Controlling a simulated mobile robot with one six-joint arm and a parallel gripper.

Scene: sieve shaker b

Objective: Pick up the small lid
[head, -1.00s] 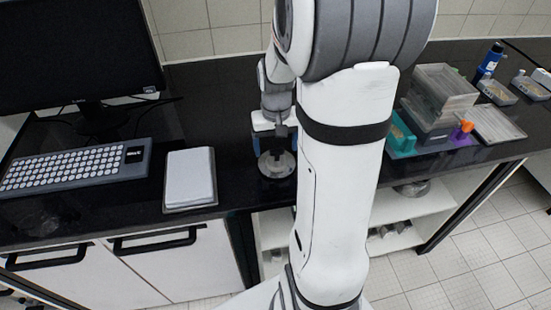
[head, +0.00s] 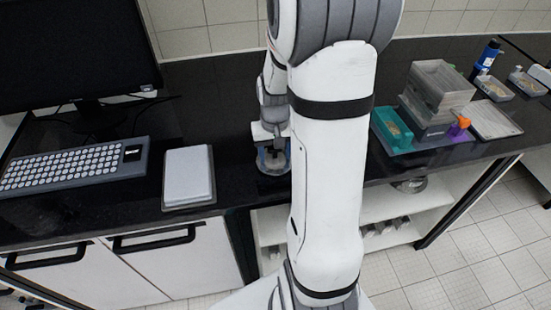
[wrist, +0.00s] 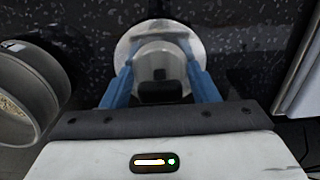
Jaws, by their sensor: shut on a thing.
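The small lid (wrist: 158,48) is a pale grey round disc with a raised middle, seen from above in the wrist view. The blue fingers of my gripper (wrist: 161,80) lie on either side of its raised part and are shut on it. In the head view my gripper (head: 271,152) is low over the counter, with the lid's pale disc (head: 272,166) between and below the fingers. My arm hides the area right of it. I cannot tell whether the lid touches the counter.
A round metal sieve (wrist: 22,100) with grains stands close to the left in the wrist view. A white-topped flat device (head: 188,175) lies left of my gripper, by a keyboard (head: 75,167). A teal box (head: 393,131) and stacked clear containers (head: 437,92) stand right.

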